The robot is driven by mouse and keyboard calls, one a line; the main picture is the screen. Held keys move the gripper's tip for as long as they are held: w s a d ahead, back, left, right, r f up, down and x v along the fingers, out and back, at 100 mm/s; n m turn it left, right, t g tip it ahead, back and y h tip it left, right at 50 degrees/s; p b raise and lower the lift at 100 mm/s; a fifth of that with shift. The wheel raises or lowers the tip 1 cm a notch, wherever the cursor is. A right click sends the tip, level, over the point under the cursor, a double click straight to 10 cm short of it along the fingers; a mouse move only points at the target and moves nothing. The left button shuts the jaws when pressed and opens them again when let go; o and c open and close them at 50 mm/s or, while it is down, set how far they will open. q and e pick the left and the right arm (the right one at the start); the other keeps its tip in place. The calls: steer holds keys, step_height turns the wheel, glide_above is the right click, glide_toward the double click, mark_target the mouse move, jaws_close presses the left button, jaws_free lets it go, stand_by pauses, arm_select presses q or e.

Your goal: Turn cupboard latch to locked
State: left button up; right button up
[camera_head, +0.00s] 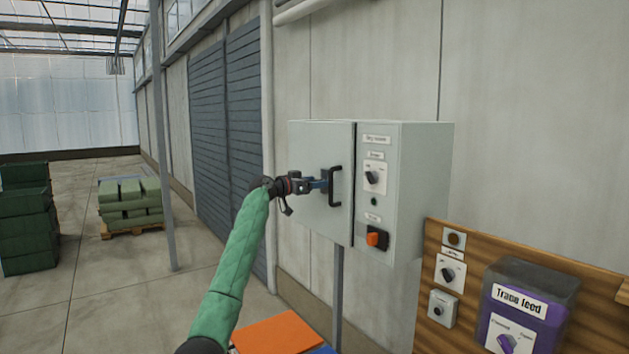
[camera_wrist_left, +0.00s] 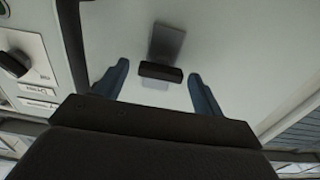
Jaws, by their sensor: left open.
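The grey cupboard (camera_head: 380,135) hangs on the wall at the middle right. Its door (camera_head: 308,145) carries a black C-shaped handle (camera_head: 336,187), upright, near the door's right edge. My left gripper (camera_head: 322,184) is open, its blue fingers close to the handle's left side. In the left wrist view the two blue fingers (camera_wrist_left: 160,91) stand apart, one on each side of a short dark piece (camera_wrist_left: 160,72), with a grey patch above it. I see no finger touching it. I cannot tell whether this piece is the latch or part of the handle, nor its locked state.
The cupboard's right panel has a black knob (camera_head: 372,177) and an orange switch (camera_head: 376,239). At lower right, a wooden board (camera_head: 424,325) holds controls and a purple Trace feed box (camera_head: 520,312). An orange sheet (camera_head: 277,335) lies below.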

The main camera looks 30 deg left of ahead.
arm_select(q)
steer(key=shift+w, duration=0.1)
steer(key=shift+c, duration=0.4)
steer(key=c, duration=0.9)
